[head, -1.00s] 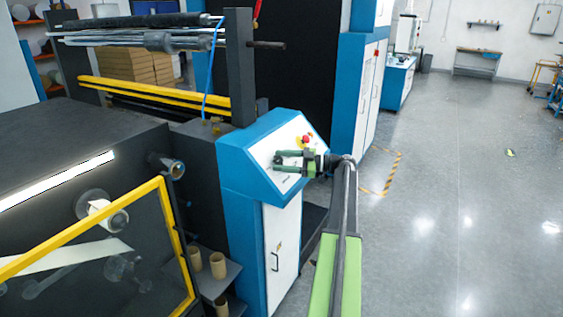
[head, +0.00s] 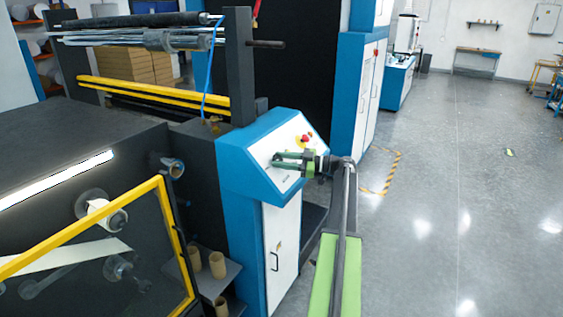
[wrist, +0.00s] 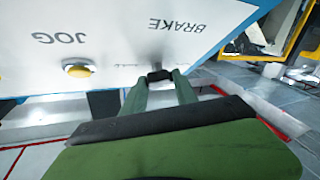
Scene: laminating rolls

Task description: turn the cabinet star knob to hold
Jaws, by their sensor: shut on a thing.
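The cabinet's star knob (wrist: 158,75) is a small black knob on the white sloped panel, by the upside-down word BRAKE in the wrist view. My gripper (head: 276,160) is at the face of this panel in the head view. In the wrist view its two green fingers (wrist: 159,82) reach up to the knob, one on each side, and are shut on it. The fingers hide part of the knob, and I cannot read its pointer or a HOLD mark. The blue cabinet (head: 235,180) stands upright below the panel.
A yellow button (wrist: 78,70) marked JOG sits beside the knob. A red stop button (head: 305,139) is on the panel just above my gripper. A yellow-framed guard (head: 180,240) is left of the cabinet. Open grey floor (head: 460,220) lies to the right.

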